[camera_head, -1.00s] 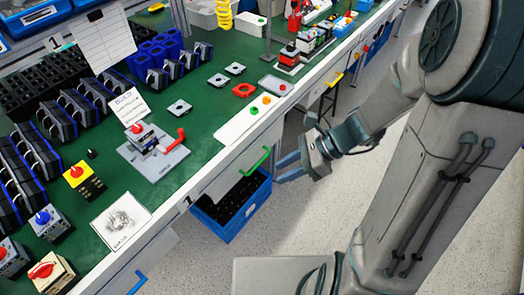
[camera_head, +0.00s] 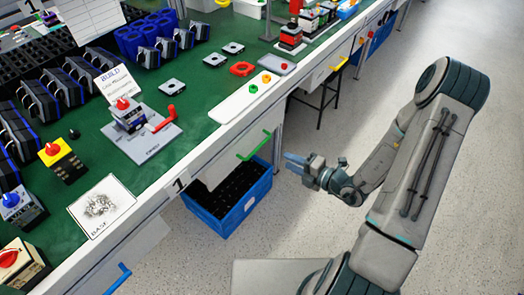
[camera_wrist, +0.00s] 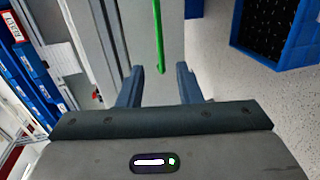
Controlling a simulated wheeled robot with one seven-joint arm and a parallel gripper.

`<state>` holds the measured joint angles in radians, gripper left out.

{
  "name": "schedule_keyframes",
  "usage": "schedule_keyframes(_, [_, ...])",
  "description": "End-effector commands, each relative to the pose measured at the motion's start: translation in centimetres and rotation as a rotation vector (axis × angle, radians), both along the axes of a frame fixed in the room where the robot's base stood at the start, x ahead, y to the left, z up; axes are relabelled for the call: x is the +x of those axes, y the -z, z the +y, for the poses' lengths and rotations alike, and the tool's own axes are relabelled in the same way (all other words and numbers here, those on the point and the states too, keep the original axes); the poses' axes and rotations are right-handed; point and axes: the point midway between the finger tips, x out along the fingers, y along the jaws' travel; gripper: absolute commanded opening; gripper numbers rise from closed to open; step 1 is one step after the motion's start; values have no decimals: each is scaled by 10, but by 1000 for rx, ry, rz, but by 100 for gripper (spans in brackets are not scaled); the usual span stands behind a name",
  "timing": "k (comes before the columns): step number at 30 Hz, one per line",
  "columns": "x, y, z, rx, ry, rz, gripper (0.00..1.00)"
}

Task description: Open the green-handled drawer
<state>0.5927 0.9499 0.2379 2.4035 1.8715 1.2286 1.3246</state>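The green handle (camera_head: 254,146) is a bar on the front of a drawer (camera_head: 232,158) under the green-topped workbench. The drawer looks shut. My gripper (camera_head: 288,161) is to the right of the handle in the head view, apart from it, with its blue-grey fingers pointing towards the bench. In the wrist view the green handle (camera_wrist: 158,40) runs upright, its near end just beyond and between the two spread fingertips of my gripper (camera_wrist: 158,72). The gripper is open and empty.
A blue crate (camera_head: 245,205) stands on the floor under the green-handled drawer. A blue handle (camera_head: 118,278) and a yellow handle (camera_head: 339,63) are on other drawers along the bench. The floor (camera_head: 430,120) right of the bench is clear.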

Motion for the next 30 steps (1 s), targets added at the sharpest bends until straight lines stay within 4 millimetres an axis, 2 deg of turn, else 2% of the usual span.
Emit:
schedule_keyframes(9, [40, 14, 54, -2, -8, -4, 32])
schedule_keyframes(15, [61, 21, 81, -3, -7, -5, 32])
schedule_keyframes(21, [72, 24, 94, -2, -5, -5, 32])
schedule_keyframes(30, [74, 24, 96, -3, -4, -3, 32])
